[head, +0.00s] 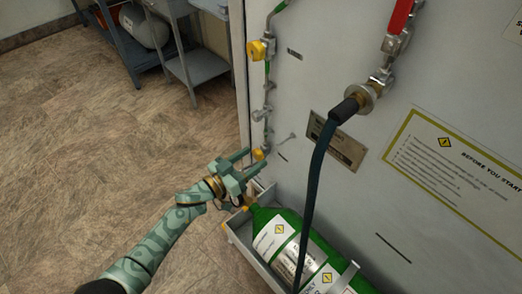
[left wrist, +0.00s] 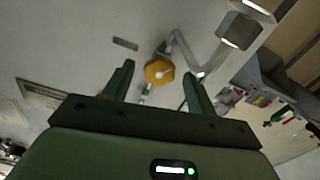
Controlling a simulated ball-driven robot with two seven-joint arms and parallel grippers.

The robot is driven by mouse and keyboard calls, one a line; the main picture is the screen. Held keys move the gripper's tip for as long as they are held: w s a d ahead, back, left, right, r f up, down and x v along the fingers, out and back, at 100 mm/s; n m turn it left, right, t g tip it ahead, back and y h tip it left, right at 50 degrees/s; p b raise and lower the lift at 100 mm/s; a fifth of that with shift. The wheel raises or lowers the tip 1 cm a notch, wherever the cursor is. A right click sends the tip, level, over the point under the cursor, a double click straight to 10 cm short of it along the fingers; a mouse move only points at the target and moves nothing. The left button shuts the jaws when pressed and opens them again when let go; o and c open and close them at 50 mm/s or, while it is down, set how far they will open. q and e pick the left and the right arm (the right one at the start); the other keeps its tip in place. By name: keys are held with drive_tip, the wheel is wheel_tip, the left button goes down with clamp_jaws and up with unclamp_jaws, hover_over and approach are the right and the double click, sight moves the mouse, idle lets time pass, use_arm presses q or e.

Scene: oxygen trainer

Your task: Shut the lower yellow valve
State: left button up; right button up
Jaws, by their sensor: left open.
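The lower yellow valve (head: 258,153) is a small yellow knob on the thin pipe along the left edge of the pale panel. My left gripper (head: 248,162) is open right beside it, its fingers pointing toward the panel. In the left wrist view the yellow knob (left wrist: 159,71) appears between the tips of the open left gripper (left wrist: 158,76). Nothing is clamped, and I cannot tell whether a finger touches the knob. The upper yellow valve (head: 257,50) sits higher on the same pipe. My right gripper is not in view.
A green gas cylinder (head: 310,250) lies in a grey tray (head: 249,253) below and right of my left gripper. A dark hose (head: 315,190) hangs from a panel fitting, under a red handle (head: 400,15). Grey shelving (head: 197,66) stands at upper left. The left floor is clear.

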use_arm(q)
drive_tip(key=shift+w+d+r, duration=0.1)
drive_tip(key=shift+w+d, duration=0.35)
drive_tip(key=shift+w, duration=0.05)
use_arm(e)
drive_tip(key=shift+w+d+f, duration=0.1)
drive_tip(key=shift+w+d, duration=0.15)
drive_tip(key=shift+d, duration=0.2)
use_arm(q)
drive_tip(key=c, duration=1)
drive_tip(key=m, duration=0.3)
drive_tip(key=shift+m, duration=1.9)
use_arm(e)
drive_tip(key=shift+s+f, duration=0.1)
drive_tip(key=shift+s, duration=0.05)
